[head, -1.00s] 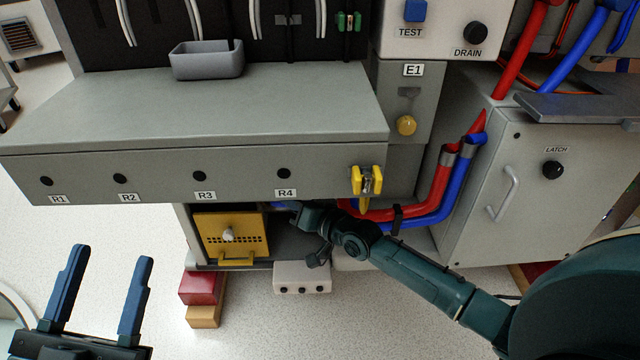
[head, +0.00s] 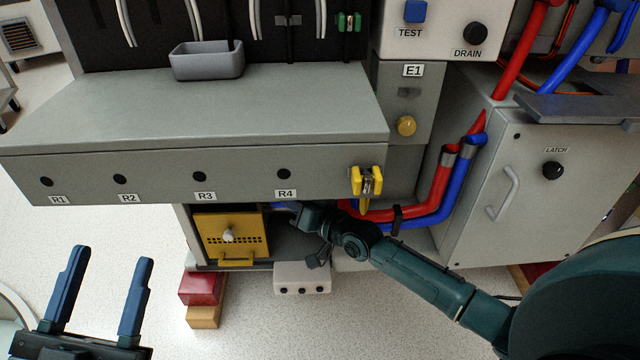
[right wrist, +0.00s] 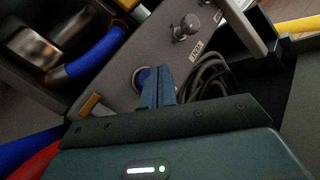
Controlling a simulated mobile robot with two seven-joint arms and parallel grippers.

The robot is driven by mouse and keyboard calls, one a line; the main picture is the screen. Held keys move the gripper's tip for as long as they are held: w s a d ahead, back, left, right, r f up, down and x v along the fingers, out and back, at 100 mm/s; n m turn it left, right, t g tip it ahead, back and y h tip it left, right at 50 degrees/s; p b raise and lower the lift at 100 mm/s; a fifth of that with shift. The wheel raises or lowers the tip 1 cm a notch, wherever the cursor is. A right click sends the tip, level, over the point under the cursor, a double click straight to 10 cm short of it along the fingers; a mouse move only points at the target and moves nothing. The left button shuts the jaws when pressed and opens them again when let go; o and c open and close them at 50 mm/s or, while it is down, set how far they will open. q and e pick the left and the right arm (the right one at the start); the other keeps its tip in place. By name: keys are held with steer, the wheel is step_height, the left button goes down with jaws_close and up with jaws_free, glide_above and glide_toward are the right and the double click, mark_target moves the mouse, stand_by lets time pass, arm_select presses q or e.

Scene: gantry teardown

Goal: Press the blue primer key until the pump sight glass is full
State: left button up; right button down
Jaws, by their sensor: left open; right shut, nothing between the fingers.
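In the right wrist view, my right gripper (right wrist: 158,74) is shut and empty. Its blue fingertips are at a round blue key (right wrist: 141,79) on a grey panel and partly cover it. I cannot tell whether they touch it or how far it is pressed. I cannot make out a pump sight glass for certain, nor its level. In the head view my right arm reaches under the grey bench, and its fingers are mostly hidden below the bench edge. My left gripper (head: 111,254) is open and empty over the floor at lower left.
In the right wrist view, a metal knob (right wrist: 187,27), dark coiled cables (right wrist: 212,78) and a blue hose (right wrist: 90,56) are near the fingers. In the head view, the bench (head: 200,115) overhangs a yellow perforated panel (head: 232,236). Red and blue pipes (head: 440,190) run right of the opening.

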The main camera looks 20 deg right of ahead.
steer(key=shift+w, duration=0.1)
stand_by(0.6)
steer(key=shift+w+d, duration=0.2)
steer(key=shift+w, duration=0.1)
steer(key=shift+w+d+b, duration=0.1)
steer(key=shift+w+b, duration=0.15)
steer(key=shift+b, duration=0.25)
steer(key=shift+w+d+b, duration=0.3)
steer(key=shift+w+b, duration=0.25)
steer(key=shift+b, duration=0.1)
stand_by(0.6)
steer(key=shift+s+a+f+p, duration=0.1)
steer(key=shift+s+a+p, duration=0.15)
steer(key=shift+s+p, duration=0.35)
steer(key=shift+s+a+f+p, duration=0.1)
steer(key=shift+s+a+p, duration=0.15)
steer(key=shift+s+p, duration=0.35)
steer(key=shift+r, duration=0.1)
